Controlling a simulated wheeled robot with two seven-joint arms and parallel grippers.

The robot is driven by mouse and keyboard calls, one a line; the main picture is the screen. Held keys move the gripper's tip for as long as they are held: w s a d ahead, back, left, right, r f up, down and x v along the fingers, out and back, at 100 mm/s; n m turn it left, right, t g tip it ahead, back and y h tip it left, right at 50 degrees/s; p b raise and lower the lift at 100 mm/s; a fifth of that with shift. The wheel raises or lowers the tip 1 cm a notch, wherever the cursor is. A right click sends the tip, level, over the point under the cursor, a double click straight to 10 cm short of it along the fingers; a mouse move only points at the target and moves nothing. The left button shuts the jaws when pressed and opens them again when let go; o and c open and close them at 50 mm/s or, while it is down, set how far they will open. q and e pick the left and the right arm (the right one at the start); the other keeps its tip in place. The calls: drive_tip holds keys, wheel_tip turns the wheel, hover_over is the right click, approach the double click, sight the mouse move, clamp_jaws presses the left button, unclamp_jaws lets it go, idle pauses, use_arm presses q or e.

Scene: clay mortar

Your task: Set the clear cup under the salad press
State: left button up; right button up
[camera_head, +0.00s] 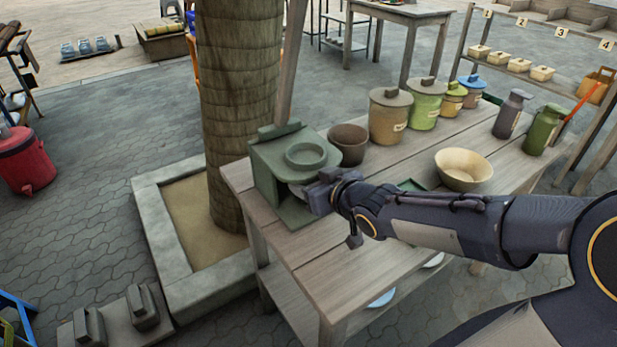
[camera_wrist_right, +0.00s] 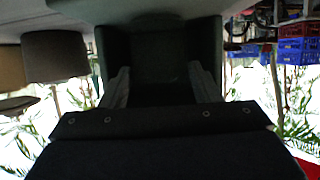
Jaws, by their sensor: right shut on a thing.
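The green salad press (camera_head: 267,176) stands at the left end of the wooden table, with a round ring on its top and an open space below. My right gripper (camera_head: 309,195) is at the press's front right side, at the level of that space. In the right wrist view, the fingers of my right gripper (camera_wrist_right: 160,87) stand apart, with the dark body of the press (camera_wrist_right: 155,38) beyond them. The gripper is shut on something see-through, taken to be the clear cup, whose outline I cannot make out. My left gripper is not in view.
A brown pot (camera_head: 348,145) stands right behind the press. A tan canister (camera_head: 389,118) and a green canister (camera_head: 426,104) line the back. The table's front left (camera_head: 335,270) is clear. A tree trunk (camera_head: 238,100) rises at left.

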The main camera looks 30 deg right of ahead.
drive_tip(key=shift+w+f+b, duration=0.1)
drive_tip(key=shift+f+b, duration=0.2)
drive_tip(key=o, duration=1.1)
drive_tip(key=shift+r, duration=0.1)
drive_tip(key=shift+c, duration=0.2)
drive_tip(key=shift+r, duration=0.15)
drive_tip(key=s+d+r+m+g+h+p, duration=0.1)
drive_tip(key=s+r+p, duration=0.1)
drive_tip(key=s+p, duration=0.35)
drive_tip(key=s+d+r+m+g+h+p, duration=0.1)
drive_tip(key=s+d+r+p, duration=0.1)
drive_tip(key=s+p, duration=0.35)
drive_tip(key=s+a+g+y+b, duration=0.2)
drive_tip(key=s+a+g+y, duration=0.2)
drive_tip(key=s+a, duration=0.6)
drive_tip(key=shift+s+a+f+g+y, duration=0.2)
drive_tip(key=shift+s+g+y, duration=0.3)
drive_tip(key=shift+g, duration=0.5)
